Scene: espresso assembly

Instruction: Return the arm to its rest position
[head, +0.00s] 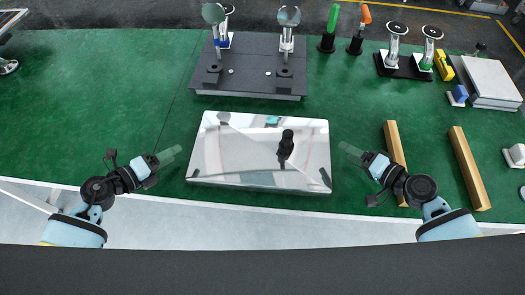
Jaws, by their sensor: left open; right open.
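My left gripper (170,155) is open and empty at the front edge of the green table, left of a shiny silver box (225,165). My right gripper (348,150) is open and empty just right of the same box. Both grippers have pale see-through fingers that point inward toward the box. Neither gripper visibly touches anything. A dark reflection shows on the top of the box.
A dark plate (250,88) with clamp-like fittings stands behind the box. Two wooden bars (467,165) lie at right. Green (332,22) and orange (364,18) handled tools stand at the back, with metal tampers (396,40) further right. The green table (90,110) is clear at left.

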